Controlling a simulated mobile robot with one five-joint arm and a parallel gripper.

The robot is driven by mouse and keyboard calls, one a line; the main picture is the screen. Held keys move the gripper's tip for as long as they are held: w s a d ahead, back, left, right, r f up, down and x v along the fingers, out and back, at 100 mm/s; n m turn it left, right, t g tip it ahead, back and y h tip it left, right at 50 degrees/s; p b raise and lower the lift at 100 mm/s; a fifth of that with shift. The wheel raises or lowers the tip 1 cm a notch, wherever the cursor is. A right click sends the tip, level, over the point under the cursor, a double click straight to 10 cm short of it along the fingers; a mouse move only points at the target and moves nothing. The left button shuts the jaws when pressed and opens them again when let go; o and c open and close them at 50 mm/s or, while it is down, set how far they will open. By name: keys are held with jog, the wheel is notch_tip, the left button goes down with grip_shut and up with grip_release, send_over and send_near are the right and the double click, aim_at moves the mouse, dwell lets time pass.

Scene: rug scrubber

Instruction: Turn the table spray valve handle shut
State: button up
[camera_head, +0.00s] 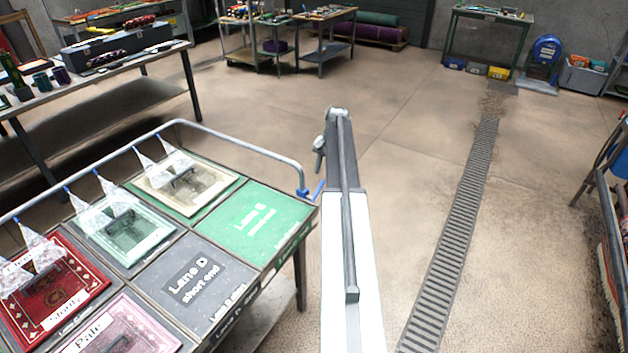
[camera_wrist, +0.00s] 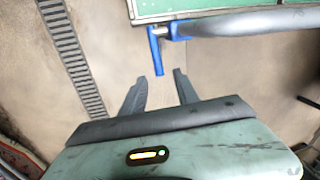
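The spray valve (camera_wrist: 180,32) is blue and sits on the grey spray pipe at the table's corner in the wrist view. Its blue handle (camera_wrist: 157,52) sticks out from the pipe, pointing down in the picture. The valve also shows small in the head view (camera_head: 303,192), with the handle (camera_head: 319,189) beside it. My gripper (camera_wrist: 160,82) is open and empty. Its two dark fingers are apart, with their tips just short of the handle's end and no clear contact. In the head view my arm hides the gripper's fingers.
The scrubbing table (camera_head: 310,211) holds rug samples and lane panels, with a grey pipe (camera_head: 240,145) along its edge and several spray nozzles above. A floor drain (camera_head: 455,240) runs to the right. The floor around my arm is clear. A workbench (camera_head: 120,95) stands at left.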

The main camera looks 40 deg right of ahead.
aim_at(322, 183)
jog(key=f+b, duration=0.5)
jog(key=w+f+b, duration=0.1)
jog(key=f+b, duration=0.1)
jog(key=b, duration=0.1)
jog(key=shift+a+f, duration=0.3)
jog(key=shift+f, duration=0.05)
jog(key=shift+r, duration=0.1)
grip_shut()
dwell(0.9)
